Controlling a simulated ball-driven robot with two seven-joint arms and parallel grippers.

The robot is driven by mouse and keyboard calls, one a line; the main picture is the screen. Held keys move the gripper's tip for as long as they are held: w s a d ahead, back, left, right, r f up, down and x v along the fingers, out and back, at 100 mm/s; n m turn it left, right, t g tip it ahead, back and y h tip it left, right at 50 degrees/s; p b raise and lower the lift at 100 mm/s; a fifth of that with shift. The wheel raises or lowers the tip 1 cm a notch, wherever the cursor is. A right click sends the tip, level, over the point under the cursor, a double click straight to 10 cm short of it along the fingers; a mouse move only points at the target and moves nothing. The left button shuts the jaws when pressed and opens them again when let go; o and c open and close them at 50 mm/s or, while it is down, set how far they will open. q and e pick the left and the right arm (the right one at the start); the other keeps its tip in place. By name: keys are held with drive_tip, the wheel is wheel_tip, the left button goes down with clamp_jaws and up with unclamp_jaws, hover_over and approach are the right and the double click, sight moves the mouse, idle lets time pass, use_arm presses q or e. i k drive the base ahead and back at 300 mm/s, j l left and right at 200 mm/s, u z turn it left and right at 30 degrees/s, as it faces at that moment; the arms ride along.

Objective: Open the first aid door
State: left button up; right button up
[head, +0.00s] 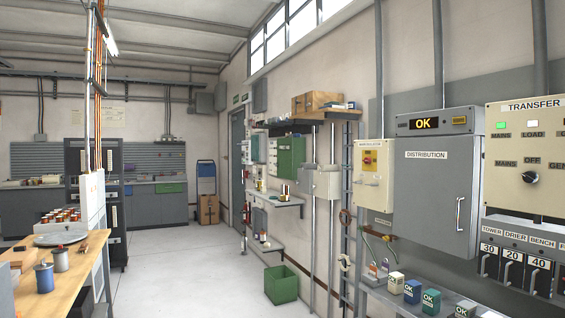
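A green wall cabinet (291,158) with small white lettering hangs on the right-hand wall, some way off down the room. The lettering is too small to read surely, but it looks like the first aid cabinet. Its front appears shut. I cannot make out a handle on it. Neither of my grippers is in view.
A grey distribution cabinet (434,190) and a transfer panel (528,150) are near on the right, above a shelf (378,292) with small boxes. A green bin (281,284) stands on the floor below the wall. A wooden bench (75,270) is at left. The middle floor (185,265) is clear.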

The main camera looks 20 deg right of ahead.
sight(284, 165)
drive_tip(key=i+l+z, duration=0.2)
drive_tip(key=i, duration=0.7)
drive_tip(key=i+u, duration=0.4)
drive_tip(key=i, duration=2.2)
drive_tip(key=i+l+z, duration=0.2)
drive_tip(key=i+z, duration=0.15)
drive_tip(key=i, duration=0.45)
drive_tip(key=i+z, duration=0.35)
drive_tip(key=i, duration=0.4)
drive_tip(key=i+j+z, duration=0.3)
drive_tip(key=i, duration=0.5)
drive_tip(key=l, duration=0.1)
